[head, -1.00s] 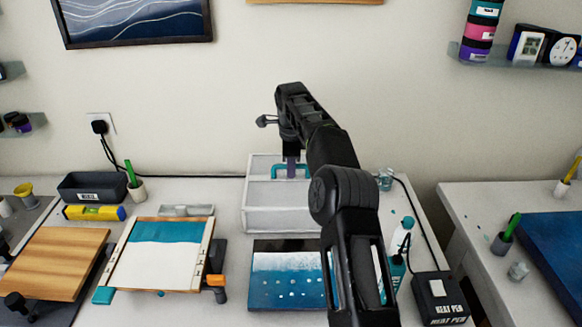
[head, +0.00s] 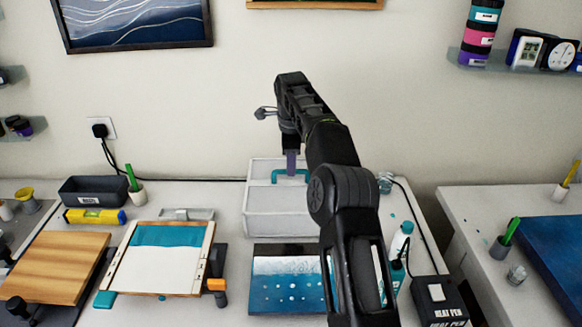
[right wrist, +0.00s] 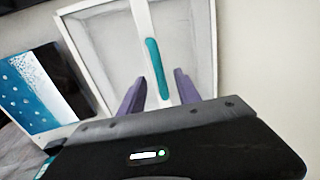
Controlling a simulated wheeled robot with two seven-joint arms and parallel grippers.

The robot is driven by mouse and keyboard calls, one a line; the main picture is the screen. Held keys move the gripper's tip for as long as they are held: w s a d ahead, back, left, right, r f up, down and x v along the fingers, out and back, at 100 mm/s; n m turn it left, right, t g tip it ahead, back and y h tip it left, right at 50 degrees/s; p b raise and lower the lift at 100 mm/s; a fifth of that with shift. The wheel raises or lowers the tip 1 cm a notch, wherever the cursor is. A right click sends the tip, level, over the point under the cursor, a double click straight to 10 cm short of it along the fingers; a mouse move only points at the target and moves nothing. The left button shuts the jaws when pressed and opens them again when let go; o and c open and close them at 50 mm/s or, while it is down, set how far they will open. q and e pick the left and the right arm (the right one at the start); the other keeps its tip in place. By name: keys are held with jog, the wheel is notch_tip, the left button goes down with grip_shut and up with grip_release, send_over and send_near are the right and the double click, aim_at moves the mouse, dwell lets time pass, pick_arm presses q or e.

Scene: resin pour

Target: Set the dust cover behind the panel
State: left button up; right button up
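The dust cover (head: 281,222) is a pale, see-through box with white edges and a teal handle (head: 279,172) on top. It stands on the table just behind the blue-and-white panel (head: 287,290), near the wall. My right gripper (head: 291,165) is above the handle, pointing down. In the right wrist view its purple fingers (right wrist: 157,97) are spread apart, one on each side of the teal handle (right wrist: 158,68), with gaps between. The panel also shows in that view (right wrist: 35,88). My right forearm hides part of the cover's right side. My left gripper is out of view.
A framed board (head: 160,258) and a wooden board (head: 55,266) lie to the left. A bottle (head: 401,240) and a heat-pen box (head: 438,300) stand to the right. A black cable runs along the wall.

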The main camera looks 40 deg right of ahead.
jog(key=r, duration=0.2)
jog(key=r+p, duration=0.1)
jog(key=shift+s+a+r, duration=0.2)
jog(key=shift+s+r, duration=0.05)
jog(key=shift+s, duration=0.05)
jog(key=shift+f, duration=0.1)
